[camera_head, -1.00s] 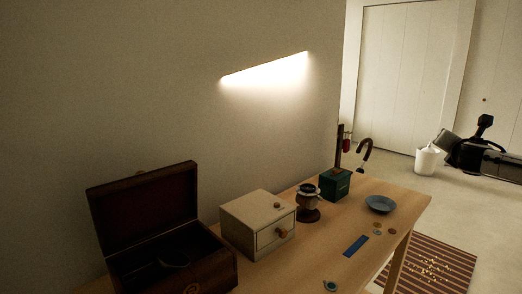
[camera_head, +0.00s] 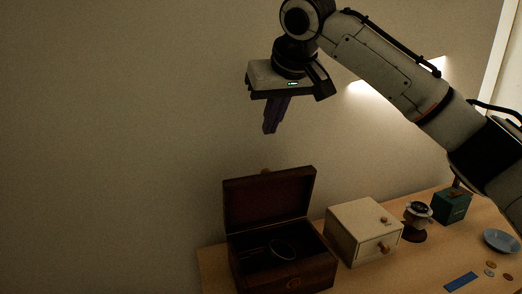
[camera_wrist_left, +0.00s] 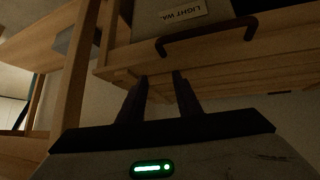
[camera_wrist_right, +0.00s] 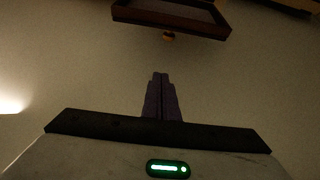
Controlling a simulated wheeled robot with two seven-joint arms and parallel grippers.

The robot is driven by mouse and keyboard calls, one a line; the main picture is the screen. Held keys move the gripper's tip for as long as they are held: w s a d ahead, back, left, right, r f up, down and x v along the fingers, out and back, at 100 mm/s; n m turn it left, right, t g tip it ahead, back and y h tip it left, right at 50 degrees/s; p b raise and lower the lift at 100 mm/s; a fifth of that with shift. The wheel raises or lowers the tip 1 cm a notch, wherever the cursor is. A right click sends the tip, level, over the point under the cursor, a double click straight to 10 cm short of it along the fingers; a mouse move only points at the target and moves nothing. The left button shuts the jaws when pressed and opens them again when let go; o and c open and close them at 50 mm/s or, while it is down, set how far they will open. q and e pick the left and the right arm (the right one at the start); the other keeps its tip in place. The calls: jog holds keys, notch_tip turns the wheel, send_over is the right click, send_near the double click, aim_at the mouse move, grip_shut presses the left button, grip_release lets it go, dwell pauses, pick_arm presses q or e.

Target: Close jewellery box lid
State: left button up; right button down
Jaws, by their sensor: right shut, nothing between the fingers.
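The dark brown wooden jewellery box (camera_head: 282,277) stands on the table with its lid (camera_head: 268,199) raised against the wall side. A dark ring-shaped item (camera_head: 284,248) lies inside. My right gripper (camera_head: 269,130) is shut and empty, pointing down above the lid and apart from it. In the right wrist view, the lid (camera_wrist_right: 172,19) shows at the top with a small gold-brown knob (camera_wrist_right: 168,37), beyond the shut fingers. My left gripper (camera_wrist_left: 159,76) is seen only in its own wrist view, with its fingers apart and nothing between them.
A cream drawer box (camera_head: 352,237) stands just right of the jewellery box. Further right are a watch stand (camera_head: 417,222), a green box (camera_head: 452,207) and a blue dish (camera_head: 501,240). Wooden shelving with a dark handle (camera_wrist_left: 207,35) is close to my left gripper.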

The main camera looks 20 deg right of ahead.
jog(key=x, duration=0.6)
jog(key=a+x, duration=0.1)
jog(key=x, duration=0.2)
jog(key=shift+f+p, duration=0.2)
jog(key=shift+p, duration=0.15)
jog(key=shift+s+f, duration=0.2)
jog(key=shift+s+d+f, duration=0.1)
jog(key=shift+s+f, duration=0.1)
jog(key=shift+s, duration=0.65)
jog(key=shift+s+f, duration=0.15)
jog(key=shift+s, duration=0.65)
jog(key=shift+f, duration=0.1)
